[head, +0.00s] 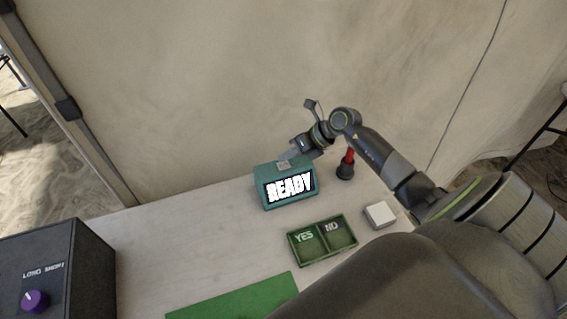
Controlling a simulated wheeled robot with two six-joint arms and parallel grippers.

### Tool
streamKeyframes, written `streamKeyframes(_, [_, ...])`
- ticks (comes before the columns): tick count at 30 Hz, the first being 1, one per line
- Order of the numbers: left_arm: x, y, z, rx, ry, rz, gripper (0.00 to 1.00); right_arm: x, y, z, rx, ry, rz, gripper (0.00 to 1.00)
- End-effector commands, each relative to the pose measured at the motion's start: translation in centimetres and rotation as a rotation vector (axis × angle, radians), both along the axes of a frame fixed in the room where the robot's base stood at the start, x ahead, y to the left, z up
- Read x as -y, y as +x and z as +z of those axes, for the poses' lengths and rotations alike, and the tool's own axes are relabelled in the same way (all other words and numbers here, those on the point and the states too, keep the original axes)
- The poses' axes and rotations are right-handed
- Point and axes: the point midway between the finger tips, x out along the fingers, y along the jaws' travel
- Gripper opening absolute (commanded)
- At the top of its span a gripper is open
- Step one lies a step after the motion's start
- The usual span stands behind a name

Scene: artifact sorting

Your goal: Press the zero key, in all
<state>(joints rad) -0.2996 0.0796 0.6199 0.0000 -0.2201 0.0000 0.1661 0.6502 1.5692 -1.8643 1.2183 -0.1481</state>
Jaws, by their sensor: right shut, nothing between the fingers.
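My left gripper is not in view.
A red-handled tool with a dark base (346,170) stands right of the teal box. A green tray (322,255) marked YES and NO, a white block (380,214) and a green mat (240,302) lie nearer. A dark box (90,270) with a purple knob (34,300) stands left.

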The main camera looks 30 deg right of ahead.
Motion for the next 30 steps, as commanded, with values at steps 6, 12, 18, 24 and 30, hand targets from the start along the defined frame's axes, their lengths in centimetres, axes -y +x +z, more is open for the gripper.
streamKeyframes(6, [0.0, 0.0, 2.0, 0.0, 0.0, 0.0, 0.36, 0.0, 0.0, 2.6, 0.002, -0.002, 0.002, 0.0])
streamKeyframes(12, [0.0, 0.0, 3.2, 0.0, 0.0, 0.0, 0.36, 0.0, 0.0, 4.4, 0.001, 0.0, 0.001, 0.0])
streamKeyframes(18, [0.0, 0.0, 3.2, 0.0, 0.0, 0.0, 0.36, 0.0, 0.0, 4.5, 0.001, 0.0, 0.001, 0.0])
streamKeyframes(24, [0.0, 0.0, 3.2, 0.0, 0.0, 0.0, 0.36, 0.0, 0.0, 4.5, 0.001, 0.0, 0.0, 0.0])
streamKeyframes(30, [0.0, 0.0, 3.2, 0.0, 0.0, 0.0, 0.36, 0.0, 0.0, 4.5, 0.001, 0.0, 0.0, 0.0])
